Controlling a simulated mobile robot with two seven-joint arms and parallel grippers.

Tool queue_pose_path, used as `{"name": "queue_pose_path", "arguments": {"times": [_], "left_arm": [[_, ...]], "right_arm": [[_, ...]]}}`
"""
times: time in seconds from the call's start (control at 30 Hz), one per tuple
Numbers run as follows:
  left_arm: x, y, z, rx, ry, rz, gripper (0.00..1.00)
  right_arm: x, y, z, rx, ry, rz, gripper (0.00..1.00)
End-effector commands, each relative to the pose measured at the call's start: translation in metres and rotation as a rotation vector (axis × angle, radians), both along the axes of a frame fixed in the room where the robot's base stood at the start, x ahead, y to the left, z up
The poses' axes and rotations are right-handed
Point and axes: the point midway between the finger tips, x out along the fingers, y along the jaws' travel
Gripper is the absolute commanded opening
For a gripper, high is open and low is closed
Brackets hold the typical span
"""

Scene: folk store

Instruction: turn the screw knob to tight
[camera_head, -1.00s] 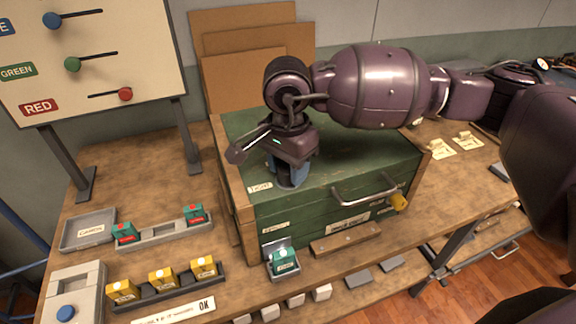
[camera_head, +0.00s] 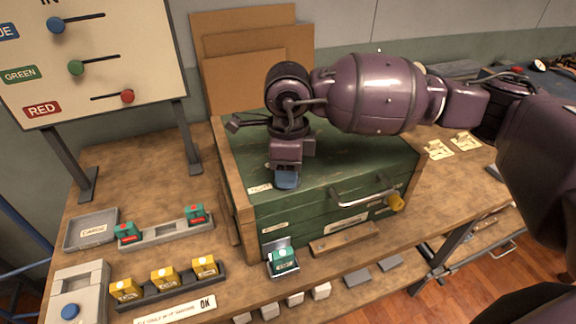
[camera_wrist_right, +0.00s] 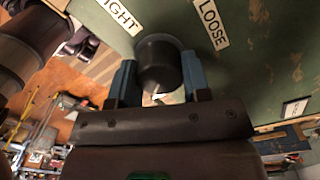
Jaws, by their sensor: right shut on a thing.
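The screw knob (camera_wrist_right: 157,62) is a dark round cylinder on top of the green chest (camera_head: 340,165). In the right wrist view it stands between the two blue fingers of my right gripper (camera_wrist_right: 158,84), which is shut on it. A label reading "LOOSE" (camera_wrist_right: 211,23) and a partly cut-off label ending in "IGHT" (camera_wrist_right: 119,14) lie beside the knob. In the head view my right gripper (camera_head: 286,178) points down onto the chest's top near its front left, and it hides the knob. My left gripper is not in view.
Trays of green and yellow blocks sit at left. A slider board (camera_head: 92,60) stands behind at left.

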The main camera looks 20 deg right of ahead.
Motion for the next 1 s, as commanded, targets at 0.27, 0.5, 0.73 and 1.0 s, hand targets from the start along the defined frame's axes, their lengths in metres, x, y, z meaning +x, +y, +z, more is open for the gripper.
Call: {"name": "queue_pose_path", "arguments": {"times": [0.27, 0.5, 0.73, 1.0], "left_arm": [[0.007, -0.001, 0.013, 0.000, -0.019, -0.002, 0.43], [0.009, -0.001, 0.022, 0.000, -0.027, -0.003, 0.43], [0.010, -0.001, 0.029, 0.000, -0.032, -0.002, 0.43], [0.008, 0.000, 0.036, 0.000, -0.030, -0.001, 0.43]], "right_arm": [[0.000, 0.000, 0.002, 0.000, -0.001, -0.261, 0.20], [0.000, 0.000, 0.002, 0.001, -0.001, -0.490, 0.20], [0.000, 0.000, 0.002, 0.001, -0.002, -0.708, 0.20], [-0.001, 0.001, 0.003, 0.001, -0.001, -0.964, 0.20]]}}
